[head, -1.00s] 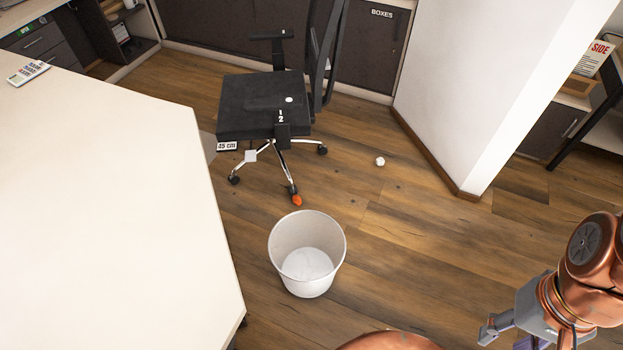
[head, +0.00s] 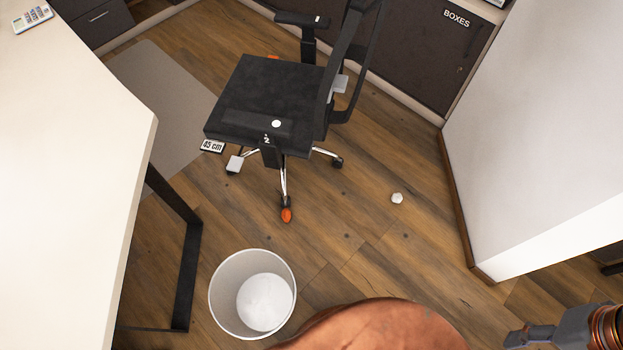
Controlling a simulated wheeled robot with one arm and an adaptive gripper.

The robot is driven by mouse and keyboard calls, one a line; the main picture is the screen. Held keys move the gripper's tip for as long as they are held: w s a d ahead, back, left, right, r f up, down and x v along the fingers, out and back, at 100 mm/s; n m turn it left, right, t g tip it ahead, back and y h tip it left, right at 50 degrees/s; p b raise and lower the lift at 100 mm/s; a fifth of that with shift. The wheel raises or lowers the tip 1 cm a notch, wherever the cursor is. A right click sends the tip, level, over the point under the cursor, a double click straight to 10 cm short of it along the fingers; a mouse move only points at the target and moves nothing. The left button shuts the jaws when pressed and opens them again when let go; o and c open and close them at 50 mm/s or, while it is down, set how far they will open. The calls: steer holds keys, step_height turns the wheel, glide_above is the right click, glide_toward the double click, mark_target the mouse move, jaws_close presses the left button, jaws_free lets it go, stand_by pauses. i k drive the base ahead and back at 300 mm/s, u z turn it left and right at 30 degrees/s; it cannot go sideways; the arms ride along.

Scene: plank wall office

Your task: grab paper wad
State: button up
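A small white paper wad (head: 397,198) lies on the wood floor, right of the office chair and left of the white wall corner. My gripper (head: 512,338) shows only in part at the bottom right edge of the head view, well apart from the wad. Its fingers are too cut off and too small to tell whether they are open or shut.
A black office chair (head: 262,95) stands at the upper middle. A white bin (head: 226,290) stands at the lower left, beside a pale desk (head: 70,140). A white wall (head: 540,130) stands at right, a dark BOXES cabinet (head: 425,55) behind. Floor around the wad is clear.

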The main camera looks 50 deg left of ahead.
mark_target(286, 216)
steer(key=i, duration=1.1)
steer(key=u, duration=4.85)
